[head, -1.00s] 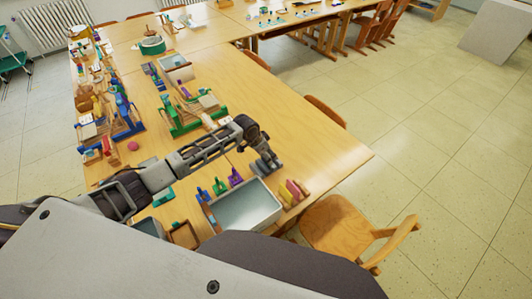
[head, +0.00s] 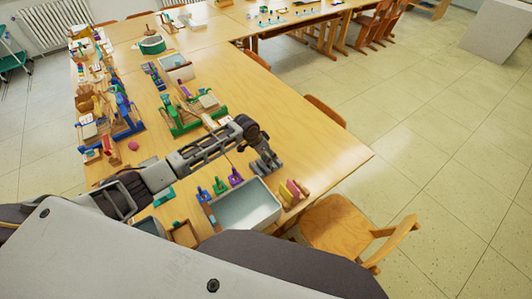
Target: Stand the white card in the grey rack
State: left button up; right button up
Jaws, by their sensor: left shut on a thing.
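My left gripper (head: 266,163) reaches over the wooden table, just behind the back right corner of a grey bin. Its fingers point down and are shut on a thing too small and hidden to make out. I cannot make out the white card in this view. I cannot pick out a grey rack for certain either; the gripper and arm cover part of the table there. My right gripper is not in view.
The open grey bin (head: 245,206) stands near the front edge. Small purple, green and blue pieces (head: 220,186) stand behind it. Pink and yellow pieces (head: 292,191) stand right of it. A green wooden frame (head: 187,124) lies beyond my arm. The table's right part (head: 320,150) is clear. A chair (head: 345,228) stands at the edge.

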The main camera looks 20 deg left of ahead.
pick_arm(q)
jog(key=shift+f, duration=0.65)
dwell(0.6)
dwell(0.3)
jog(key=o, duration=0.8)
jog(key=shift+c, duration=0.2)
jog(key=v, duration=1.2)
jog(key=shift+s+d+f, duration=0.1)
jog(key=shift+s, duration=0.1)
dwell(1.0)
